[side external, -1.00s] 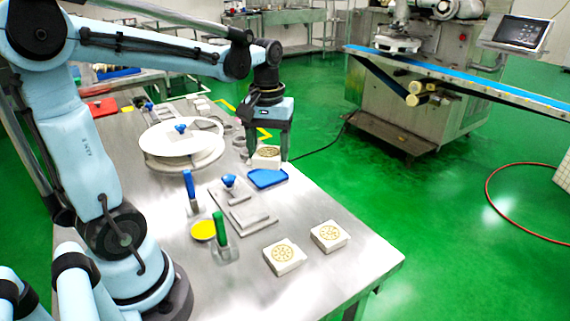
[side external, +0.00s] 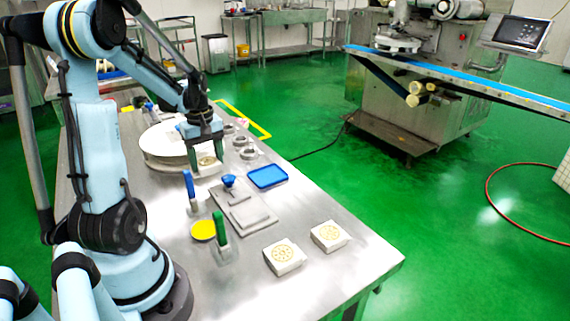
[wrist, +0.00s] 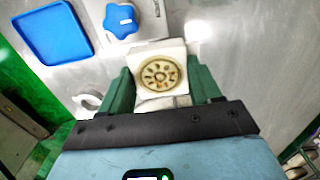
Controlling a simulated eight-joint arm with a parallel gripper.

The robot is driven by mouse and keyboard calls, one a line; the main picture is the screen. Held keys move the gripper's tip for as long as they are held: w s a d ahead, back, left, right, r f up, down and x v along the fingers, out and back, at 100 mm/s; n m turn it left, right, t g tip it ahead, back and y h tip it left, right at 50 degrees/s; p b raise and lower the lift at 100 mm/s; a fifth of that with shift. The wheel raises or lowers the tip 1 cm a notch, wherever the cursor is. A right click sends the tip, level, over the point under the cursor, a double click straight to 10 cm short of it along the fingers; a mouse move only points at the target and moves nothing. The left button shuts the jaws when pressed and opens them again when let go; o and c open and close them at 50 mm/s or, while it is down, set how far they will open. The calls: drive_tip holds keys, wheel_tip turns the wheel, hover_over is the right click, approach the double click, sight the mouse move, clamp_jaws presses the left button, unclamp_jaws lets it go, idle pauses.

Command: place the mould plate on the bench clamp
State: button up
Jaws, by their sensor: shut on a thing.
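The mould plate (wrist: 158,75) is a white square block with a round, tan flower pattern on its face. My gripper (side external: 207,162) is shut on it, with a green finger at each side in the wrist view. The plate also shows between the fingers in the side view (side external: 208,160), by the right edge of the white round stand. The bench clamp (side external: 252,214) looks to be the grey stepped metal plate with a blue knob (side external: 229,181), right of and nearer than my gripper. The blue star knob shows at the top of the wrist view (wrist: 121,20).
Two similar patterned white blocks (side external: 284,257) (side external: 329,236) sit at the near right. A blue tray (side external: 267,177), blue-handled tool (side external: 190,190), green-handled scraper (side external: 221,238) and yellow disc (side external: 203,230) surround the clamp. The white round stand (side external: 160,150) is close to my gripper. Metal rings (side external: 243,148) lie behind.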

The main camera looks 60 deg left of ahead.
sight(206, 184)
drive_tip(key=shift+s+a+f, duration=0.25)
drive_tip(key=shift+a+f, duration=0.15)
drive_tip(key=shift+a, duration=0.15)
drive_tip(key=shift+s+a+f, duration=0.2)
drive_tip(key=shift+a+f, duration=0.15)
drive_tip(key=shift+a, duration=0.15)
drive_tip(key=shift+f, duration=1.95)
drive_tip(key=shift+f, duration=0.1)
drive_tip(key=o, duration=1.2)
